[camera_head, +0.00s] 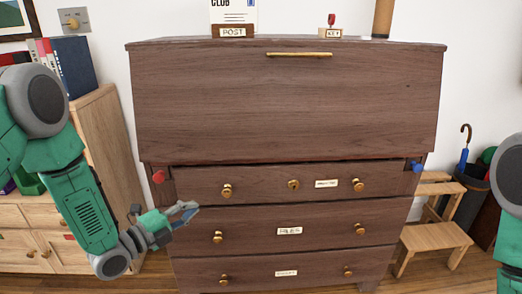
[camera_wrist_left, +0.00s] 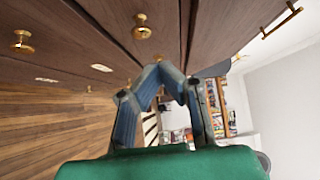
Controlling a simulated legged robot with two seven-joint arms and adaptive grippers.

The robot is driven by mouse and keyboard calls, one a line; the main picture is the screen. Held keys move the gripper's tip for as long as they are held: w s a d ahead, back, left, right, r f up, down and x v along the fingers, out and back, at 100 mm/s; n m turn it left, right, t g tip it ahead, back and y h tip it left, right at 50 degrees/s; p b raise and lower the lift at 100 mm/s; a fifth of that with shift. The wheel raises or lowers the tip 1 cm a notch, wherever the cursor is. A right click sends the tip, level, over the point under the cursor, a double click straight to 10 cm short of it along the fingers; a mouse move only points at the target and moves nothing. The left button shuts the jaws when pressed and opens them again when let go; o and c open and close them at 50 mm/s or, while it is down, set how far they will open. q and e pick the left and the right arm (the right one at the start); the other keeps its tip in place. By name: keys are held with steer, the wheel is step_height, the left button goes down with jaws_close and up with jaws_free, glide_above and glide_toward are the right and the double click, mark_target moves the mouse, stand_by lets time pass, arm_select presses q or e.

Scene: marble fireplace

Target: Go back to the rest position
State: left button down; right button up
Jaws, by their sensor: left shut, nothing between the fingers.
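My left gripper (camera_head: 186,213) is at the left side of the head view, in front of the left part of the dark wooden desk's drawers. It is shut and empty. In the left wrist view its blue fingers (camera_wrist_left: 158,72) meet at their tips, with the drawer fronts and brass knobs behind them. My right arm shows only as a grey and green part at the right edge of the head view, and its gripper is out of view.
The dark wooden desk (camera_head: 285,105) fills the middle, its flap and drawers closed. A light wood cabinet (camera_head: 112,140) with books stands left. A small wooden step stool (camera_head: 436,237) and an umbrella stand (camera_head: 466,198) are right. Wooden floor shows below.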

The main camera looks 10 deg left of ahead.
arm_select(q)
steer(key=s+d+f+n+g+y+p, duration=0.1)
steer(key=s+f+n+g+y+p, duration=0.3)
steer(key=s+n, duration=0.3)
steer(key=s+d+f+n+g+y+p, duration=0.2)
steer(key=s+f+n+g, duration=0.1)
steer(key=s+f+n, duration=0.4)
steer(key=s+a+n+g+y+p, duration=0.1)
steer(key=s+n+g, duration=0.3)
steer(key=s, duration=0.7)
steer(key=s+a+n+g+y+p, duration=0.1)
steer(key=s+n, duration=0.4)
steer(key=s, duration=0.5)
steer(key=g+y+p, duration=0.1)
steer(key=g, duration=0.1)
steer(key=shift+s+a+g+p, duration=0.35)
steer(key=shift+g+p, duration=0.05)
steer(key=shift+w+r, duration=0.1)
steer(key=shift+w, duration=0.05)
